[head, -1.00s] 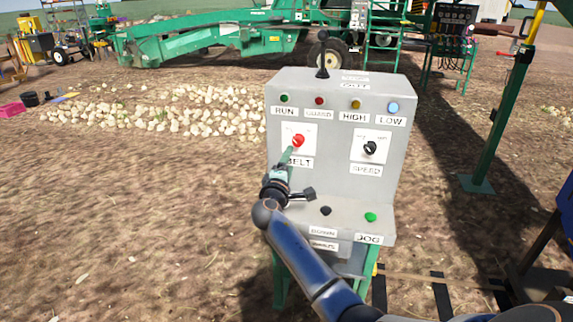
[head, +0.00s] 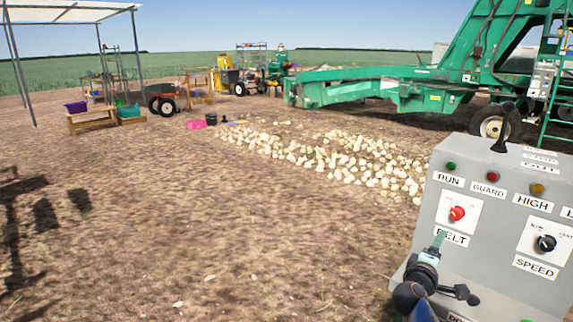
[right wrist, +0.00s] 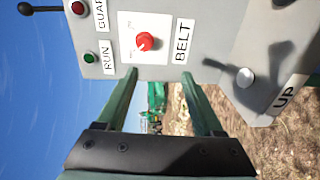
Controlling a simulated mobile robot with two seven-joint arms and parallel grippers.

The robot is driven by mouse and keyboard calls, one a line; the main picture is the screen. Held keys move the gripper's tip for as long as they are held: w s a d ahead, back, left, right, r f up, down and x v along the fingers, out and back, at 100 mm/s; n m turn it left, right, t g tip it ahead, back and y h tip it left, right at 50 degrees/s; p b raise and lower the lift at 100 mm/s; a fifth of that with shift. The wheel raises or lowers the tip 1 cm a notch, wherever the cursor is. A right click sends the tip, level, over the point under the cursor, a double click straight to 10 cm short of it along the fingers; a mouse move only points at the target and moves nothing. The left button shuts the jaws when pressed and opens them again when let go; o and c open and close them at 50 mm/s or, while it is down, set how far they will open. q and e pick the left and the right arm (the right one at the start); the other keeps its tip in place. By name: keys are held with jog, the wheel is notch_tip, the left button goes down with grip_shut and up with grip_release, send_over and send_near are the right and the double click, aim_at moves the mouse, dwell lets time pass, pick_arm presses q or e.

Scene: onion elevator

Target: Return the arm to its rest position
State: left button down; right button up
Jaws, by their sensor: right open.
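My right gripper (head: 438,240) is in front of the grey control panel (head: 487,245), just below and left of the red BELT knob (head: 457,213). In the right wrist view its two green fingers (right wrist: 160,90) are spread apart with nothing between them. The red BELT knob (right wrist: 145,41) is beyond the fingertips there, and I see no contact. The panel's right side and lower part are cut off in the head view. My left gripper is not in view.
The black SPEED knob (head: 546,243) and a black lever (head: 504,125) are on the panel. A white knob (right wrist: 245,77) by the UP label shows in the wrist view. An onion pile (head: 340,160) lies behind the panel, before a green machine (head: 400,88). Open ground is at left.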

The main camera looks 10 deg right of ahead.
jog(key=s+a+f+y, duration=0.3)
jog(key=s+a+f, duration=0.2)
jog(key=f, duration=0.2)
jog(key=s+a+f+m+y+p, duration=0.1)
jog(key=s+a+f+y, duration=0.3)
jog(key=f, duration=0.3)
jog(key=s+a+f+y, duration=0.2)
jog(key=s+a+f, duration=0.35)
jog(key=f, duration=0.25)
jog(key=s+a+f+m+g+y, duration=0.1)
jog(key=s+a+m+y, duration=0.1)
jog(key=s+a, duration=0.4)
jog(key=s+a+f+m+g+y+p, duration=0.1)
jog(key=s+a+f+m+y, duration=0.1)
jog(key=s, duration=1.2)
jog(key=a+m+y, duration=0.1)
jog(key=a+y, duration=0.1)
jog(key=a, duration=0.1)
jog(key=shift+a+f+m+g, duration=0.3)
jog(key=shift+a, duration=0.1)
